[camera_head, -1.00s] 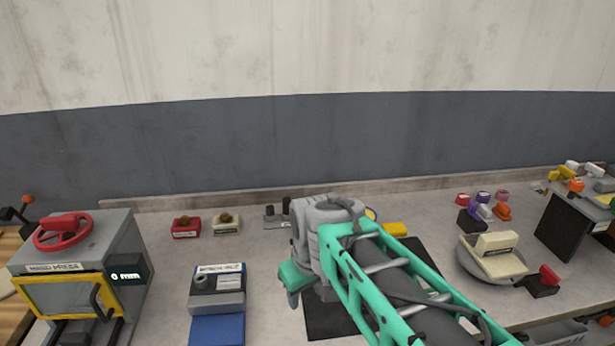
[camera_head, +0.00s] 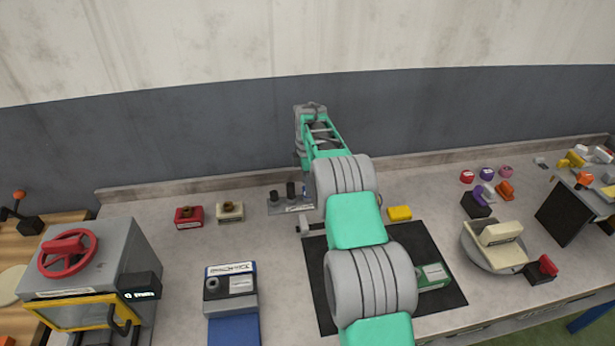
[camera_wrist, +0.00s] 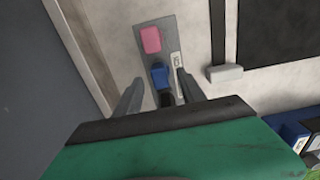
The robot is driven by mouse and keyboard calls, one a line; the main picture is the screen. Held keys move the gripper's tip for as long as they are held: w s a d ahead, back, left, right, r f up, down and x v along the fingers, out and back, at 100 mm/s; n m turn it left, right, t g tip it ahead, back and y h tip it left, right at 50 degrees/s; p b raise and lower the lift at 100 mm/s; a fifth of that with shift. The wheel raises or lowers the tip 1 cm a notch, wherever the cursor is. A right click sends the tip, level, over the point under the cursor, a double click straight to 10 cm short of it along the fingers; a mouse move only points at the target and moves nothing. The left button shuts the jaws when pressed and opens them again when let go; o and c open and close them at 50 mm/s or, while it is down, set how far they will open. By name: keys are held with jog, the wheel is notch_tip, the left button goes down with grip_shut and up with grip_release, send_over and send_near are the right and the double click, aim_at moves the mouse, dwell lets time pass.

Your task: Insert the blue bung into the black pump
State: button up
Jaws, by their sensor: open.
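The blue bung (camera_wrist: 160,75) stands on a grey plate (camera_wrist: 170,24) in the wrist view, between a pink block and a dark piece. My gripper (camera_wrist: 159,79) is open, with one finger on each side of the blue bung. I cannot tell whether the fingers touch it. A box with a black top, white label and round port (camera_head: 230,282), apparently the black pump, stands front left of centre.
A pink block (camera_wrist: 151,40) shares the plate. The wall rises close behind. Red (camera_head: 188,218) and cream (camera_head: 230,213) boxes stand left of the plate. A black mat (camera_head: 326,312) with a green box (camera_head: 433,277) lies under my arm. A grey press (camera_head: 95,265) is at left.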

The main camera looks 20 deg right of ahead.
notch_tip(320, 180, down, 4)
jog(key=shift+f+b, duration=0.25)
jog(key=shift+b, duration=0.35)
grip_shut()
dwell(0.5)
